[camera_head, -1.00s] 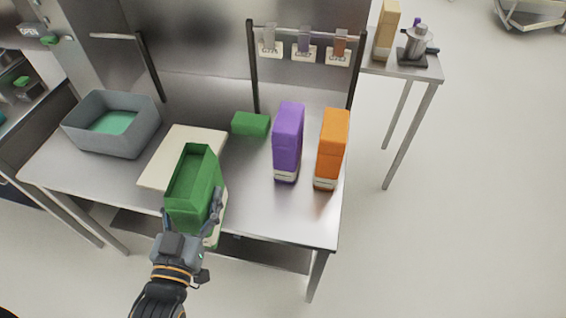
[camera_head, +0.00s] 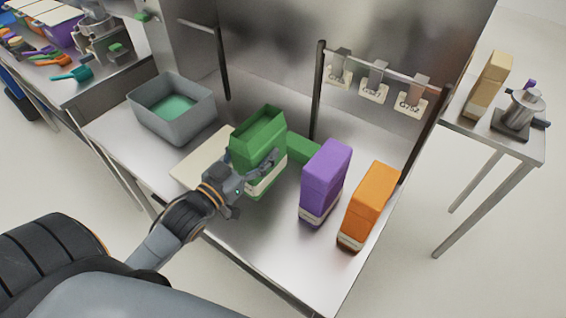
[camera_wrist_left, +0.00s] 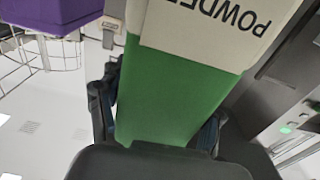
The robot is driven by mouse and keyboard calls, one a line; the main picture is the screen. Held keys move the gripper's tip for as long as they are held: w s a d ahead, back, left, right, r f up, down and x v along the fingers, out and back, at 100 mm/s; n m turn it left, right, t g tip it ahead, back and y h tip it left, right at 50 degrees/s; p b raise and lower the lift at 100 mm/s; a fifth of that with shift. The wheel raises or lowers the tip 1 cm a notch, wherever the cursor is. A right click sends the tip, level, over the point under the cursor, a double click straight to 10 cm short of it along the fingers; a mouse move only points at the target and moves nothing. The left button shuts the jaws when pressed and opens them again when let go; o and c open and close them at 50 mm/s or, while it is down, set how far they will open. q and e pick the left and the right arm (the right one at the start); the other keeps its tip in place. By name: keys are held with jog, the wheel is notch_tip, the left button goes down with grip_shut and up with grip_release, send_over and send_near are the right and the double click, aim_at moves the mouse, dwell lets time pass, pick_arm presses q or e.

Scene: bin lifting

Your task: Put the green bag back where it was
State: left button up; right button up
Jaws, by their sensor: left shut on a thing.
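The green bag (camera_head: 258,150) is open at the top, with a pale label band near its base. My left gripper (camera_head: 250,172) is shut on its near side and holds it roughly upright, right of the cream board and left of the purple bag (camera_head: 325,178). I cannot tell whether its base touches the table. In the left wrist view, the green bag (camera_wrist_left: 170,95) fills the jaws, with a pale "POWDER" label; part of the purple bag (camera_wrist_left: 55,15) shows at upper left. An orange bag (camera_head: 370,203) stands right of the purple one. My right gripper is not in view.
The steel table (camera_head: 258,245) is clear at its front. A small green block (camera_head: 302,149) lies behind the green bag. The cream board (camera_head: 200,160) and a grey bin (camera_head: 172,120) with green contents are at left. A rail with hanging tags (camera_head: 376,70) stands at the back.

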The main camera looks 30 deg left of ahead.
aim_at(282, 163)
pick_arm(q)
jog(key=w+f, duration=0.1)
jog(key=w+d+f, duration=0.1)
jog(key=w, duration=0.2)
jog(key=shift+d+f, duration=0.3)
jog(key=shift+f, duration=0.1)
jog(key=w+f, duration=0.1)
jog(key=w+d+f, duration=0.1)
jog(key=f, duration=0.1)
jog(key=shift+w+d+f, duration=0.1)
jog(key=shift+w+f, duration=0.15)
jog(key=f, duration=0.3)
jog(key=shift+w+d+f, duration=0.1)
jog(key=shift+w, duration=0.1)
jog(key=shift+f, duration=0.2)
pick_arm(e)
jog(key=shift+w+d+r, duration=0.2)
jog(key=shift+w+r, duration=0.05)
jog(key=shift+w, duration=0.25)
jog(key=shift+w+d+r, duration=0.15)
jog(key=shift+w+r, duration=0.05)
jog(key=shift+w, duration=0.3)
